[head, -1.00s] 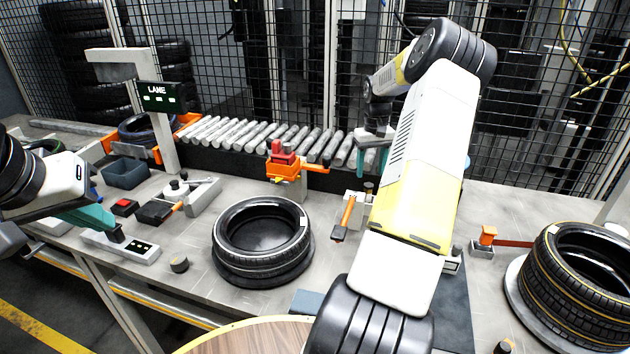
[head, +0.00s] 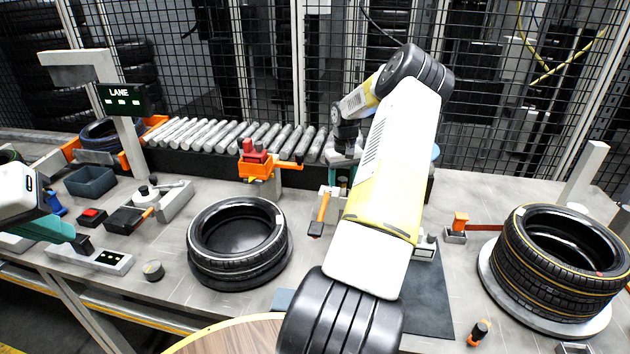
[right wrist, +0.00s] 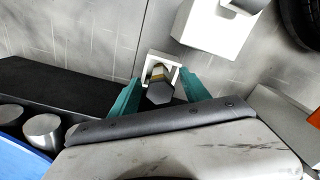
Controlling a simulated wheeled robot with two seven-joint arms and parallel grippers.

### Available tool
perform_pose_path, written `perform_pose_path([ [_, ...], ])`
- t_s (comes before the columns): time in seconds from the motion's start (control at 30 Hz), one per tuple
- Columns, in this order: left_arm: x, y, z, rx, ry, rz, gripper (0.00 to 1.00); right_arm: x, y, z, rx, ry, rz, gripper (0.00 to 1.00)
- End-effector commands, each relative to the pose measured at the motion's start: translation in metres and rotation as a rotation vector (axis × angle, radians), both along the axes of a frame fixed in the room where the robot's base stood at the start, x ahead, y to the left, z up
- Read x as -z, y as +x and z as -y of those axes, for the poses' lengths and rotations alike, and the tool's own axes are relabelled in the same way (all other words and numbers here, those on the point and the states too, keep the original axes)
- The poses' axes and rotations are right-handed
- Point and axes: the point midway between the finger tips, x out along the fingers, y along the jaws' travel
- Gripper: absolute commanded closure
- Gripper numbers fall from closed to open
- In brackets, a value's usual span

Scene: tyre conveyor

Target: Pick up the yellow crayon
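In the right wrist view, a small hexagonal piece with a dark grey end (right wrist: 160,92) and a yellowish band stands in a white square holder (right wrist: 176,70). It may be the yellow crayon, but its length is hidden. My right gripper (right wrist: 160,86) is open, with its teal fingers on either side of this piece; contact cannot be told. In the head view, my right gripper (head: 345,180) is mostly hidden behind my own right arm, and no yellow crayon shows clearly. My left gripper (head: 80,244) is at the left edge above a button box; its finger gap is unclear.
A tyre (head: 238,240) lies mid-table, and a tyre stack (head: 560,270) stands at right. A roller conveyor (head: 225,135) runs along the back. An orange clamp (head: 258,170) and an orange-handled tool (head: 322,212) stand near my right arm. A dark bin (head: 90,181) is at left.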

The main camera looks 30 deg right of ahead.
Motion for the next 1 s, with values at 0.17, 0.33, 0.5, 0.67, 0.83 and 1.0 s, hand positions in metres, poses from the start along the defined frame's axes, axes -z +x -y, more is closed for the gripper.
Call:
perform_pose_path([
  [0.17, 0.0, 0.0, 0.0, 0.0, 0.0, 0.0, 1.0, 0.0, 0.0, 0.0, 0.0, 0.0, 0.0, 0.79],
  [0.33, 0.0, 0.0, 0.0, 0.0, 0.0, 0.0, 1.0, 0.0, 0.0, 0.0, 0.0, 0.0, 0.0, 1.0],
  [0.5, 0.0, 0.0, 0.0, 0.0, 0.0, 0.0, 1.0, -0.001, 0.0, 0.0, 0.0, 0.0, 0.0, 1.0],
  [0.67, 0.0, 0.0, 0.0, 0.0, 0.0, 0.0, 1.0, -0.01, 0.001, 0.0, -0.001, -0.002, 0.002, 1.0],
  [0.83, 0.0, 0.0, 0.0, 0.0, 0.0, 0.0, 1.0, -0.043, 0.001, 0.001, 0.001, -0.005, 0.003, 1.0],
  [1.0, 0.0, 0.0, 0.0, 0.0, 0.0, 0.0, 1.0, -0.076, 0.001, 0.0, -0.001, -0.002, 0.003, 1.0],
])
